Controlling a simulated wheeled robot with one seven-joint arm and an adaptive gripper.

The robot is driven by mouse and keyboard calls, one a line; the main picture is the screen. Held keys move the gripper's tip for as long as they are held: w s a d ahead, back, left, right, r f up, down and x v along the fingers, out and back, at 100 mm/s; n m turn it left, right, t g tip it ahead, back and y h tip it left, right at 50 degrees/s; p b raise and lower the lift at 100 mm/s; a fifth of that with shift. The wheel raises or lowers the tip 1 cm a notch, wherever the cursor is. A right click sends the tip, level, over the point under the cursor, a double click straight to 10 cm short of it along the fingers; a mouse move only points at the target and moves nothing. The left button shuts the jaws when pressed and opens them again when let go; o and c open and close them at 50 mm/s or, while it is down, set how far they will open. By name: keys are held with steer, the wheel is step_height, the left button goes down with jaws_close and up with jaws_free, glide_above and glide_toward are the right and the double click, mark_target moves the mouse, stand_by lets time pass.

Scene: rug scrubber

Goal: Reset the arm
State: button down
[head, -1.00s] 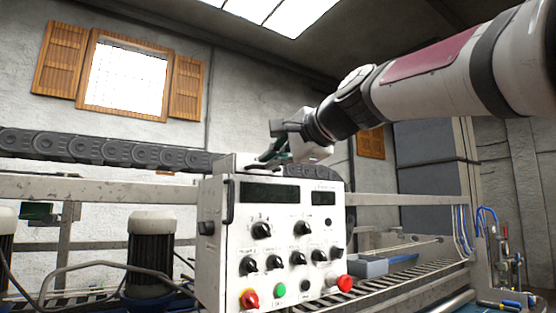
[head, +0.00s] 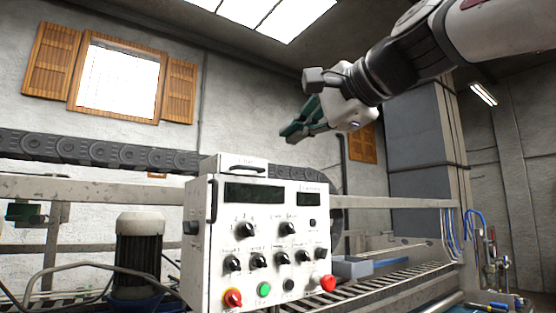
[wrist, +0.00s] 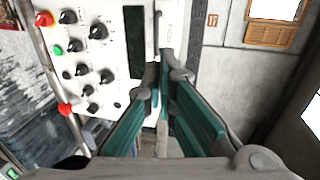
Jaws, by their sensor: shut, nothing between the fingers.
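My gripper (head: 290,135) is raised in the air above and to the right of the white control box in the head view. Its green-padded fingers point down and to the left, shut with nothing between them. The fingers also show in the wrist view (wrist: 160,82), near the box's top edge in that picture, but apart from the box in the head view. The control box (head: 210,270) carries dark displays, several black knobs, a red-and-yellow knob, a green button and a red button. It also fills the upper left of the wrist view (wrist: 112,50).
A metal conveyor frame (head: 400,202) runs behind the box, with a dark chain-like track (head: 80,150) at the left. A motor (head: 139,250) stands left of the box. A grey column (head: 420,150) stands behind my arm. The air above the box is clear.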

steer(key=shift+s+d, duration=0.25)
steer(key=shift+s, duration=0.15)
